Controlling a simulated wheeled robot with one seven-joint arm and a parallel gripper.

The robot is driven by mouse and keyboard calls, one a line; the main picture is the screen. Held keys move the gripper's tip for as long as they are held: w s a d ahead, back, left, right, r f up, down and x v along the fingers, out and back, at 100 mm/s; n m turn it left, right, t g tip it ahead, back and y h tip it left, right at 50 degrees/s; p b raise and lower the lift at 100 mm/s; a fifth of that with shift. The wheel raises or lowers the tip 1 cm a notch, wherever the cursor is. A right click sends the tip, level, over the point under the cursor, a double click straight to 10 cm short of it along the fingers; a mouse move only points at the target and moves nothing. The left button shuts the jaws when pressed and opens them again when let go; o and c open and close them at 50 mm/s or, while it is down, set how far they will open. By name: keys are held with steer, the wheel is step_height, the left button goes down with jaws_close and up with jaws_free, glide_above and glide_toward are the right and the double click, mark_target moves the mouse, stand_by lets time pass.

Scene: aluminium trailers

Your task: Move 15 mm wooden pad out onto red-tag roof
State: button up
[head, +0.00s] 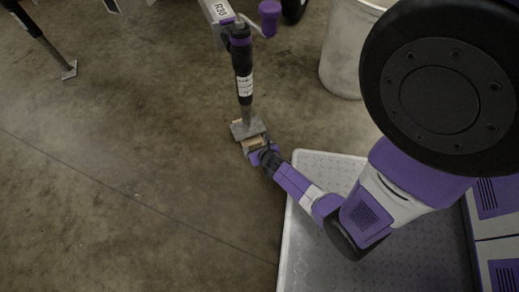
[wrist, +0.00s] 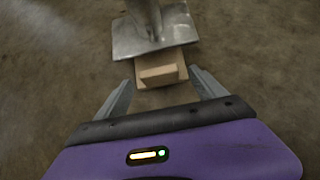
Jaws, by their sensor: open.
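Pale wooden pieces (head: 252,144) lie at the foot of a black trailer jack leg (head: 243,75). In the wrist view the wood (wrist: 160,76) pokes out toward me from under the grey steel foot plate (wrist: 153,38). It looks like more than one layer; I cannot tell which piece is the 15 mm pad. My gripper (wrist: 161,78) is open, with one finger on each side of the near end of the wood. It shows in the head view (head: 262,152) just beside the foot plate. I see no red-tag roof in either view.
The jack leg carries a trailer beam marked R30 (head: 220,10). A pale bin (head: 345,50) stands at the upper right. The concrete floor at the left is clear.

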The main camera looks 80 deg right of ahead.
steer(key=shift+x, duration=0.75)
steer(key=shift+c, duration=0.2)
